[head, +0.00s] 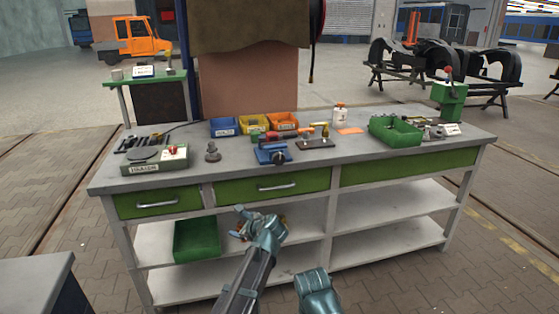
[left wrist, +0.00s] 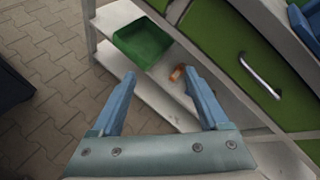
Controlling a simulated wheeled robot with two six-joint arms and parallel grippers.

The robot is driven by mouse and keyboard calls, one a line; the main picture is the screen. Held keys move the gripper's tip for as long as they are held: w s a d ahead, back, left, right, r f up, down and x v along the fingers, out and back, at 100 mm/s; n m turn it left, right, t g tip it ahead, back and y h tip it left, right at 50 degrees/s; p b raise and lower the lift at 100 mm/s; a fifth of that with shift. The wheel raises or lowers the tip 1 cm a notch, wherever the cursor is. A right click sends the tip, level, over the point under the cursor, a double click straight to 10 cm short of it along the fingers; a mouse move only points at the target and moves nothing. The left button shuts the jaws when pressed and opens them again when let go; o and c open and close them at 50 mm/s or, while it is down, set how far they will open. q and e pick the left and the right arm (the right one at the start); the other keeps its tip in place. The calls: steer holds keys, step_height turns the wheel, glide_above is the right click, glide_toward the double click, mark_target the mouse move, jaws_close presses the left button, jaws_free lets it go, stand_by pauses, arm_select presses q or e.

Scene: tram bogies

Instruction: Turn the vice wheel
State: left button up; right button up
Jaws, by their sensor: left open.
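The blue vice (head: 268,154) stands on the workbench top near its front edge, above the middle drawer. A dark round part, which looks like its wheel (head: 281,158), faces the front. A blue corner, likely the vice, shows at the upper right of the left wrist view (left wrist: 305,25). My left gripper (head: 238,222) is in front of the bench, below the drawers and left of the vice. In the left wrist view its fingers (left wrist: 159,74) are apart with nothing held. Part of my right arm shows at the bottom of the head view; its fingers are hidden.
Drawer handles (head: 276,187) stick out of the bench front. A green bin (head: 197,239) and an orange item (left wrist: 178,73) are on the lower shelf. Coloured bins (head: 224,128), a dark post (head: 212,152) and a tool board (head: 316,143) surround the vice.

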arm_select(q)
steer(key=w+d+r+m+t+h, duration=0.1)
steer(key=w+d+r+m+t, duration=0.3)
steer(key=d+m, duration=0.4)
steer(key=w+d+r+m+t, duration=0.4)
steer(key=w+d+r+m, duration=0.3)
steer(key=m, duration=0.5)
steer(key=w, duration=0.2)
steer(key=shift+w+d+r+h, duration=0.2)
steer(key=shift+w+d+h, duration=0.1)
steer(key=shift+d+h, duration=0.1)
steer(key=shift+w, duration=0.1)
